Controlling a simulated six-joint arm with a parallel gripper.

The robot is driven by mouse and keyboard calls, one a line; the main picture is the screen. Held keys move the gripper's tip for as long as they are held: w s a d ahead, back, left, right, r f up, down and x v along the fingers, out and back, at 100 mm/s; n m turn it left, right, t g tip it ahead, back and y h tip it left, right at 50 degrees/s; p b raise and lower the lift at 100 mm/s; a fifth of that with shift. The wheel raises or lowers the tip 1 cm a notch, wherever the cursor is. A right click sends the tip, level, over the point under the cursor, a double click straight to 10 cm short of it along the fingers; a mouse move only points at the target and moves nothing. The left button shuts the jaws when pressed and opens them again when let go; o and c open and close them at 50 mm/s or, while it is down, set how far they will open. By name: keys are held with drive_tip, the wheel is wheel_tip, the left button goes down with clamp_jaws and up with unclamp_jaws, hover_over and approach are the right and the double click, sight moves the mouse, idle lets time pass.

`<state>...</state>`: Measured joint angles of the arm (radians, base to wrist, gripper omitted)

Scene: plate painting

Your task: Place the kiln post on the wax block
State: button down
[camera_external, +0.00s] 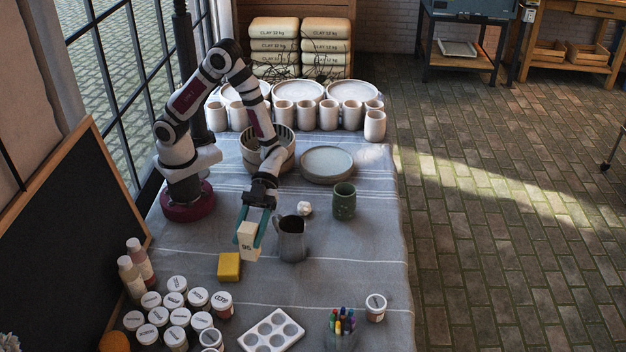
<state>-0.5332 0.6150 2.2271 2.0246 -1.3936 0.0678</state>
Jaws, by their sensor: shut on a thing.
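The kiln post (247,240) is a pale upright block marked "95". My gripper (252,226) has its teal fingers closed on the sides of the kiln post. The post appears held above the table, though its exact height is hard to tell. The wax block (229,267) is a yellow block lying on the cloth, just below and left of the post in the picture. Its top looks bare.
A dark grey pitcher (291,240) stands close to the right of the post. A small white lump (305,208) and a green cup (344,201) are farther back. Paint jars (199,298) crowd the front left, near a white palette (271,331).

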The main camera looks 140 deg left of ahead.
drive_tip(key=s+d+m+g+h, duration=0.1)
drive_tip(key=s+d+m+g, duration=0.15)
drive_tip(key=s, duration=0.45)
hover_over(228, 263)
wheel_tip(228, 263, down, 7)
drive_tip(key=shift+r, duration=0.1)
drive_tip(key=shift+c, duration=1.6)
unclamp_jaws()
drive_tip(key=shift+f, duration=0.2)
